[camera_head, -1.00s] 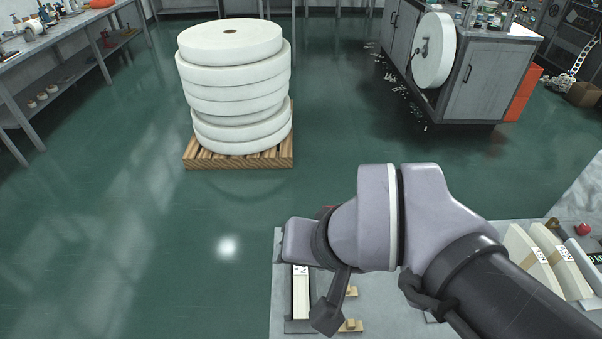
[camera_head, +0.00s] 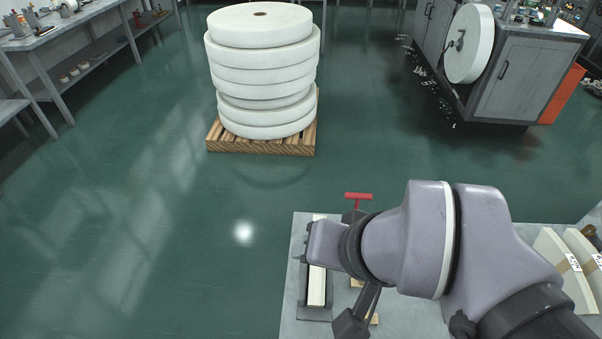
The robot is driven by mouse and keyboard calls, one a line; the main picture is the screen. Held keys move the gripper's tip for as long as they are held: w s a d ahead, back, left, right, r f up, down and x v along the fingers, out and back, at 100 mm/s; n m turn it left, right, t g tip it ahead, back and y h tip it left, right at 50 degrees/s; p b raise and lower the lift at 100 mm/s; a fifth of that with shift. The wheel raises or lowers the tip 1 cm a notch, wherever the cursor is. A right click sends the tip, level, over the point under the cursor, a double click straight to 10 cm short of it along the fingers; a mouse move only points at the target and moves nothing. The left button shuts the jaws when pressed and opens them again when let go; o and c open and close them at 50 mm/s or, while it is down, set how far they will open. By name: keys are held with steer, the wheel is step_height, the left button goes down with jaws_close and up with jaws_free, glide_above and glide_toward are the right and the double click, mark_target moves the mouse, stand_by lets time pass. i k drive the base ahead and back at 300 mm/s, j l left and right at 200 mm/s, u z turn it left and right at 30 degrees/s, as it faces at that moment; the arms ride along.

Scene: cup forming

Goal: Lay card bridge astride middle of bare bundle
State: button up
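A long cream bundle (camera_head: 317,288) lies in a dark narrow holder (camera_head: 314,314) near the left edge of the grey table. Its near half is bare, and my wrist covers its middle. My arm reaches in from the lower right, with the wrist over the bundle. A dark part of my gripper (camera_head: 358,312) hangs to the right of the bundle. Its fingertips cannot be clearly made out, so I cannot tell whether it is open or holds anything. No card bridge can be clearly made out. A small tan piece (camera_head: 375,319) shows beside the gripper.
A red T-handle (camera_head: 358,196) stands behind my wrist. Banded, labelled cream bundles (camera_head: 563,262) stand at the table's right. The grey tabletop (camera_head: 405,318) has bare room in front of my arm. Beyond are stacked white rolls (camera_head: 262,75) on a wooden pallet (camera_head: 262,146) and open green floor.

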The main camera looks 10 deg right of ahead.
mark_target(374, 320)
steer(key=k+l+z, duration=0.1)
steer(key=k+l, duration=0.2)
steer(key=k, duration=0.2)
steer(key=j+z, duration=0.35)
steer(key=i+j+z, duration=0.1)
steer(key=j+z, duration=0.65)
steer(key=k+l, duration=0.05)
